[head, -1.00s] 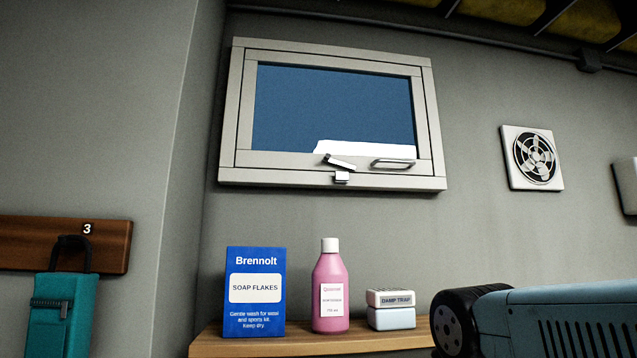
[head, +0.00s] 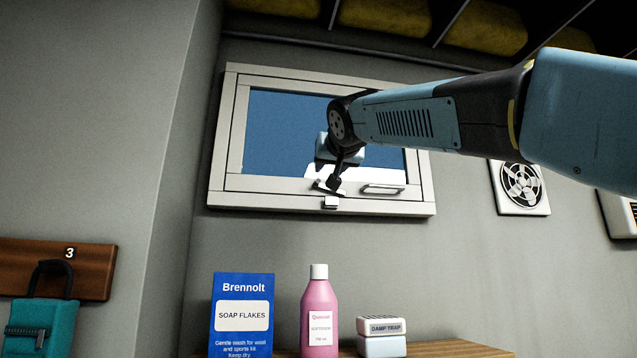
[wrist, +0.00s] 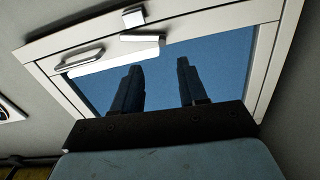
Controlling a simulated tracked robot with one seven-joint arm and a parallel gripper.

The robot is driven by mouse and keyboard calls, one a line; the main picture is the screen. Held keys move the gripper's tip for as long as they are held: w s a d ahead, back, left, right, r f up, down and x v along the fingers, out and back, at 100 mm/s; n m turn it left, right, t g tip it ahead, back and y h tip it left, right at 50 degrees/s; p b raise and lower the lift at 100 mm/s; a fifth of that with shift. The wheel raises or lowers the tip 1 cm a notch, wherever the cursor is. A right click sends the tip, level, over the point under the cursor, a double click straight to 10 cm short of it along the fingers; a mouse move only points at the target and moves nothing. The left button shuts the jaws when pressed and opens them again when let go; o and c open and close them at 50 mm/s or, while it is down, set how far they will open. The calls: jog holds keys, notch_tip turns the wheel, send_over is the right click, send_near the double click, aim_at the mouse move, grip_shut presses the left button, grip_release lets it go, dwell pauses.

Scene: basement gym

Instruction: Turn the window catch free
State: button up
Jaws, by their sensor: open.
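The window (head: 228,190) has a pale frame, hinged or fixed high on the wall, with blue glass. The window catch (wrist: 143,39) is a short pale lever on the bottom rail, lying nearly along it with a slight tilt. A small pale keeper block (wrist: 133,17) sits beside it on the outer frame; in the head view the block (head: 331,202) shows just below the lever. My gripper (head: 335,184) is in front of the catch and hides most of it. In the wrist view my gripper (wrist: 157,62) is open and empty, its dark fingertips short of the lever in the picture.
A bar handle (head: 383,189) is on the rail right of the catch. Below, a soap flakes box (head: 242,315), a pink bottle (head: 319,312) and a damp trap (head: 382,336) stand on a shelf (head: 455,349). A fan (head: 521,186) is on the wall at right.

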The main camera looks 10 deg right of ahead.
aim_at(318, 182)
jog(key=w, duration=1.4)
jog(key=shift+a+r, duration=0.1)
jog(key=shift+r, duration=0.25)
grip_shut()
